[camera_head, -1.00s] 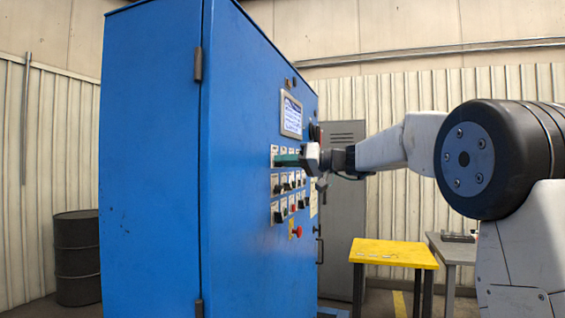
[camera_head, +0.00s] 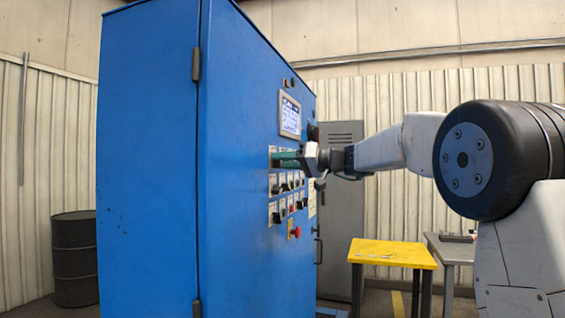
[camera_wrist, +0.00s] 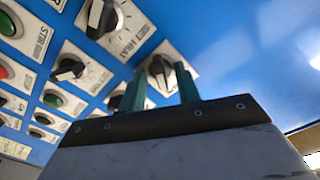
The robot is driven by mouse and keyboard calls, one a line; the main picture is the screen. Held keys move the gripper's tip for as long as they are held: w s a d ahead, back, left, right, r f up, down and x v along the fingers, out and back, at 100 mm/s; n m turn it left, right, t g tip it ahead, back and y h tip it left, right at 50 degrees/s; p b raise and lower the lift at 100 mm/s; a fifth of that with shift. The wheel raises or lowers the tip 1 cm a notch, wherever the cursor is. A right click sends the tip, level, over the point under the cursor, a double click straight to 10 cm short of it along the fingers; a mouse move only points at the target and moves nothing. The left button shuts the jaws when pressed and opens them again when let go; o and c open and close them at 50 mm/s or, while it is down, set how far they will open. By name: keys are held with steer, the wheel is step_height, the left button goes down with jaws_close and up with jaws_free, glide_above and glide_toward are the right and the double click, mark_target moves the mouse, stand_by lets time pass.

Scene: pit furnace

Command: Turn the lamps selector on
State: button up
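My gripper (camera_wrist: 160,72) is open, with one green finger on each side of this knob in the picture. I cannot tell whether either finger touches it. In the head view my gripper (camera_head: 286,160) is at the upper row of controls on the blue cabinet (camera_head: 150,160), and its fingers hide part of that row.
Other black selectors (camera_wrist: 70,68) and green push buttons (camera_wrist: 52,100) sit close beside the fingers. A screen (camera_head: 290,115) is above my gripper and a red emergency button (camera_head: 296,232) below. A yellow table (camera_head: 393,252) stands to the right, a dark drum (camera_head: 74,258) at left.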

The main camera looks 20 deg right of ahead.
steer(key=v, duration=0.8)
steer(key=shift+a, duration=0.1)
